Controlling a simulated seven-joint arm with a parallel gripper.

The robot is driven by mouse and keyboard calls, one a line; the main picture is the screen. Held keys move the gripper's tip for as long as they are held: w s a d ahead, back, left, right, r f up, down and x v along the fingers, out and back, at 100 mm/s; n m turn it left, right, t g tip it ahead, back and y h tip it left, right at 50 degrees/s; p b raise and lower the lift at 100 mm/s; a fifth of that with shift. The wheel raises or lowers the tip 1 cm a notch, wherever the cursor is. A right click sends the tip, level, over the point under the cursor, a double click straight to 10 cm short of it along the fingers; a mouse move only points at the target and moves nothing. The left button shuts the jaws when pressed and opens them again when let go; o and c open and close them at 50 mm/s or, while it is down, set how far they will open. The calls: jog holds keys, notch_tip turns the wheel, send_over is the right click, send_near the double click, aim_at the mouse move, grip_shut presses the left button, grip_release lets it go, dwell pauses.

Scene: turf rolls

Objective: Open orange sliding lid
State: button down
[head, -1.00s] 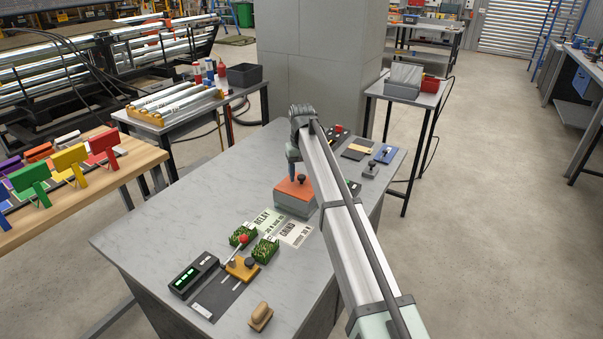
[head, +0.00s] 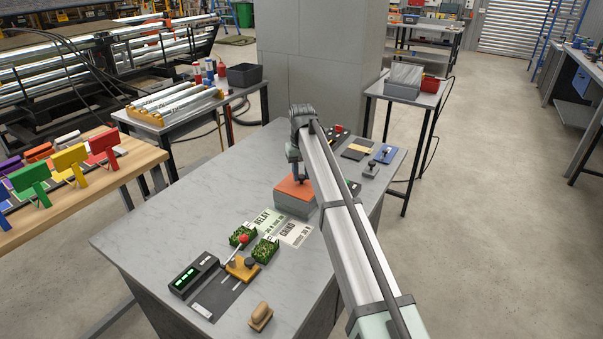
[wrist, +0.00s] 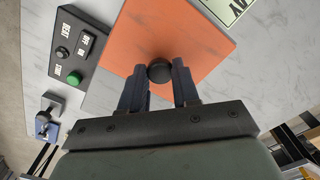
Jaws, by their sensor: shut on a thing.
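The orange sliding lid (head: 294,188) lies flat on top of a grey box (head: 293,204) on the grey table. In the wrist view the lid (wrist: 205,45) fills the middle, with a round black knob (wrist: 159,71) on it. My gripper (wrist: 159,85) is shut on the knob, one dark finger on each side. In the head view my arm hides part of the lid's right side, and the knob cannot be made out there. Whether the lid has a gap at its edge cannot be told.
A black control panel with a green button (wrist: 74,78) lies beside the box. Printed cards (head: 289,234), green turf pieces (head: 265,250) and a red-knobbed lever (head: 243,239) lie in front. The table's left part is clear.

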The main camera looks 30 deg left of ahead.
jog(key=w, duration=1.1)
jog(key=shift+w, duration=0.35)
jog(key=c, duration=0.8)
grip_release()
jog(key=shift+r, duration=0.1)
notch_tip(320, 180, up, 14)
jog(key=shift+f, duration=0.15)
